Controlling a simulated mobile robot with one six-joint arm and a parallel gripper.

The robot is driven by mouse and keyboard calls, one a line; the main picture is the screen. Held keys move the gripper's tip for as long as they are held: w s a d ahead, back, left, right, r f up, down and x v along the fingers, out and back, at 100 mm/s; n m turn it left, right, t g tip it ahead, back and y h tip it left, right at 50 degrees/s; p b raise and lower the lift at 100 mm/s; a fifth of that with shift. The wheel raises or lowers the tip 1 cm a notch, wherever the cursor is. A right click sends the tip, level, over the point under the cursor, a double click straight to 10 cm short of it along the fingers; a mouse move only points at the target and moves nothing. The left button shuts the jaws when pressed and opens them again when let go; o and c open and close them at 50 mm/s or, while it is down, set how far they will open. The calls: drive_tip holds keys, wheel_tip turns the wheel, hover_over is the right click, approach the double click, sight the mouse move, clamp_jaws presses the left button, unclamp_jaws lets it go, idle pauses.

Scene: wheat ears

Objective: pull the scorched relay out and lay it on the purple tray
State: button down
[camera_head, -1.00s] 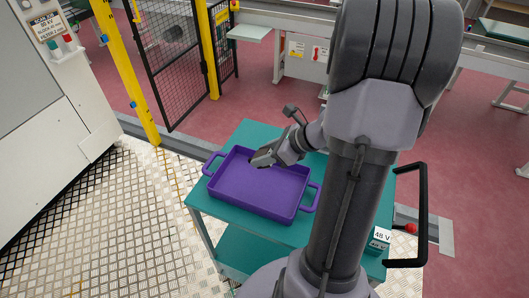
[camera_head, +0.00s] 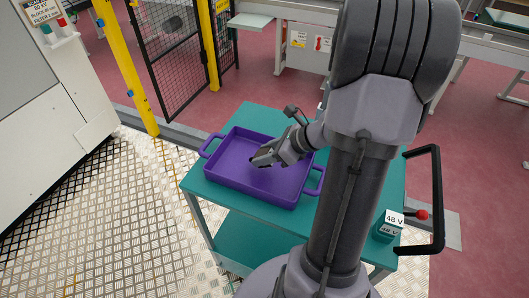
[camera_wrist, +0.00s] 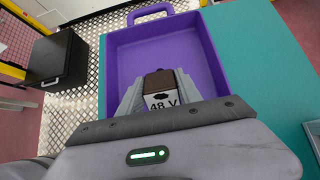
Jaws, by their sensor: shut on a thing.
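My gripper (camera_head: 262,160) is shut on a relay and holds it over the purple tray (camera_head: 228,184). In the wrist view my gripper (camera_wrist: 158,84) has its two grey fingers on either side of the relay (camera_wrist: 160,103). The relay has a brown top and a white face marked 48 V with a dark blotch. In the head view the relay is hidden by my gripper. The tray also shows in the wrist view (camera_wrist: 120,58), and its visible floor is empty. I cannot tell whether the relay touches the tray floor.
The tray lies on a teal cart (camera_head: 250,218). A teal block marked 48 V (camera_head: 391,223), with a red knob (camera_head: 421,214) beside it, sits at the cart's right. A yellow post (camera_head: 128,70) and mesh gate (camera_head: 172,55) stand behind. A dark box (camera_wrist: 57,60) shows in the wrist view.

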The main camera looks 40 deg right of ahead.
drive_tip(key=c, duration=0.7)
unclamp_jaws()
drive_tip(key=p+v, duration=0.7)
drive_tip(key=v, duration=1)
drive_tip(key=shift+s+d+p, duration=0.15)
drive_tip(key=shift+p, duration=0.2)
